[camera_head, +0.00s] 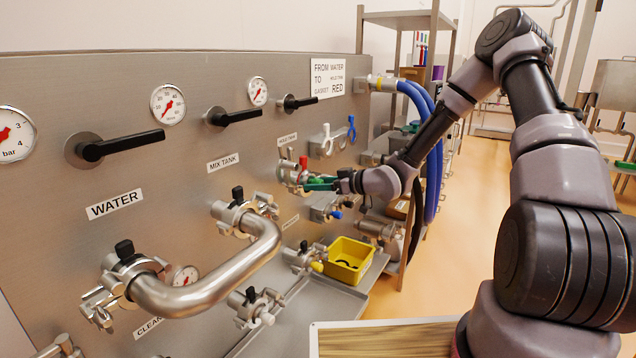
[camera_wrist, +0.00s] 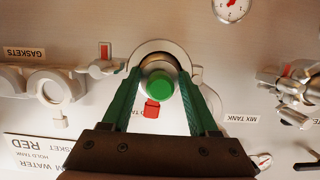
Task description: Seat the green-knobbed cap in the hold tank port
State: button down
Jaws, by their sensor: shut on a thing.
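The green-knobbed cap (camera_wrist: 160,85) shows knob-on in the wrist view, between the two green fingers of my gripper (camera_wrist: 162,74). In the head view my gripper (camera_head: 314,184) is at the hold tank port (camera_head: 288,177) on the steel panel, and the fingers hide the cap. A red-handled part (camera_head: 303,162) sits at the port's top.
A bent steel pipe (camera_head: 215,275) joins the water and mix tank ports at left. A yellow bin (camera_head: 348,260) stands below the port. Blue hoses (camera_head: 430,150) hang to the right behind my arm. Gasket hooks (camera_head: 328,140) sit above right of the port.

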jog(key=shift+f, duration=0.35)
dwell(0.4)
jog(key=shift+c, duration=0.4)
grip_release()
jog(key=v, duration=1)
jog(key=shift+s+d, duration=0.2)
jog(key=shift+d, duration=0.1)
